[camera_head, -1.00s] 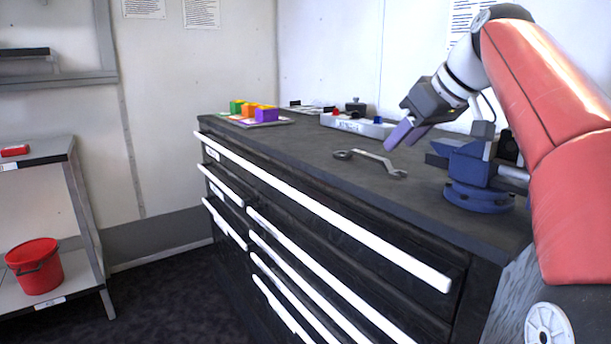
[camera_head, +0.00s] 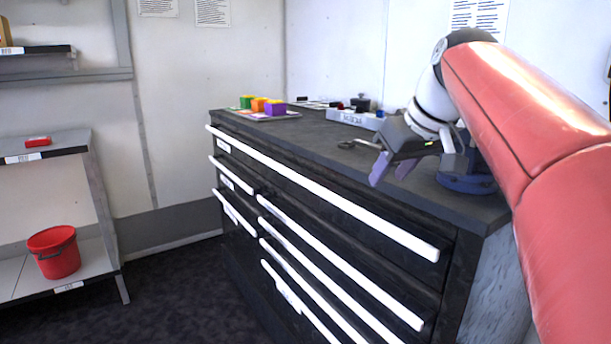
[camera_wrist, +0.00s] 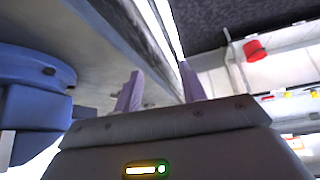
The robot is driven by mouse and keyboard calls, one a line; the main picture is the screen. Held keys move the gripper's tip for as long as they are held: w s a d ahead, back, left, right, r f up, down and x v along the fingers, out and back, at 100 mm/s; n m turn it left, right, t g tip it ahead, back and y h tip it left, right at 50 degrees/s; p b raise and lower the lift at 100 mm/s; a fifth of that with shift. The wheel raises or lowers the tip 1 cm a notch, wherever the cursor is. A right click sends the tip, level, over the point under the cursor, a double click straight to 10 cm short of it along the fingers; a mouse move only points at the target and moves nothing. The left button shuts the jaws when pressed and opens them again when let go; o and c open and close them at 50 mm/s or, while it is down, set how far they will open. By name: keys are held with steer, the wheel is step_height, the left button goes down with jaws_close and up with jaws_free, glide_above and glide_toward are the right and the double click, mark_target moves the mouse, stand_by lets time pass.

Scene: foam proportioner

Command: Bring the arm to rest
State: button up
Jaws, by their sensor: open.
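My gripper (camera_head: 392,168) hangs over the front right edge of the black tool cabinet's top (camera_head: 320,150) in the head view. Its two purple fingers are apart, with nothing between them, and point down and to the left. In the wrist view the fingers (camera_wrist: 158,90) also stand apart and empty. My red arm reaches in from the right side of the head view.
A wrench (camera_head: 345,145) is partly hidden. Coloured blocks (camera_head: 258,104) lie farther back. A red bucket (camera_head: 54,252) stands on the left shelf.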

steer(key=s+f+m+h, duration=0.2)
steer(key=s+f+m, duration=0.3)
steer(key=s+f, duration=1.7)
step_height(320, 180, down, 3)
steer(key=shift+d+f+h, duration=0.15)
steer(key=shift+d+h, duration=0.15)
steer(key=shift+d, duration=0.15)
